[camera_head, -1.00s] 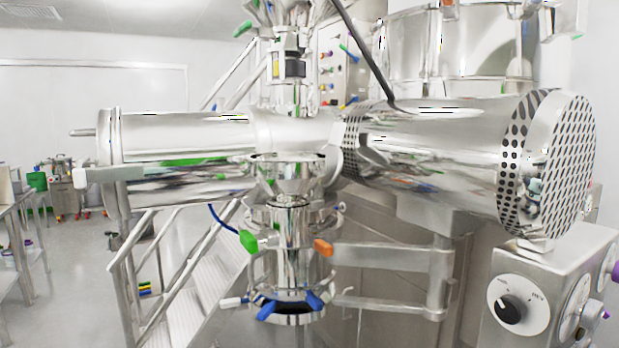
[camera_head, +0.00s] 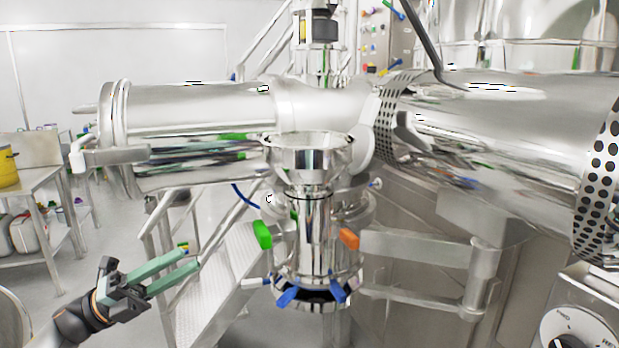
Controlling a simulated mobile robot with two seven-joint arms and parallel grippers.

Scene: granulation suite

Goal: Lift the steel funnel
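The steel funnel (camera_head: 309,160) is a shiny wide-mouthed cone at the centre of the head view. It appears upright on top of a steel vessel (camera_head: 316,235) with clamps around it. My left gripper (camera_head: 190,265) is at the lower left, its two pale green fingers spread apart with nothing between them. It is to the left of the funnel and lower in the picture, well apart from it. My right gripper is not in view.
A large horizontal steel cylinder (camera_head: 490,140) is at the right, and another pipe (camera_head: 200,107) runs left behind the funnel. Green (camera_head: 262,235) and orange (camera_head: 349,239) handles stick out near the vessel. Steel stairs (camera_head: 225,285) rise behind. A table (camera_head: 25,190) stands far left.

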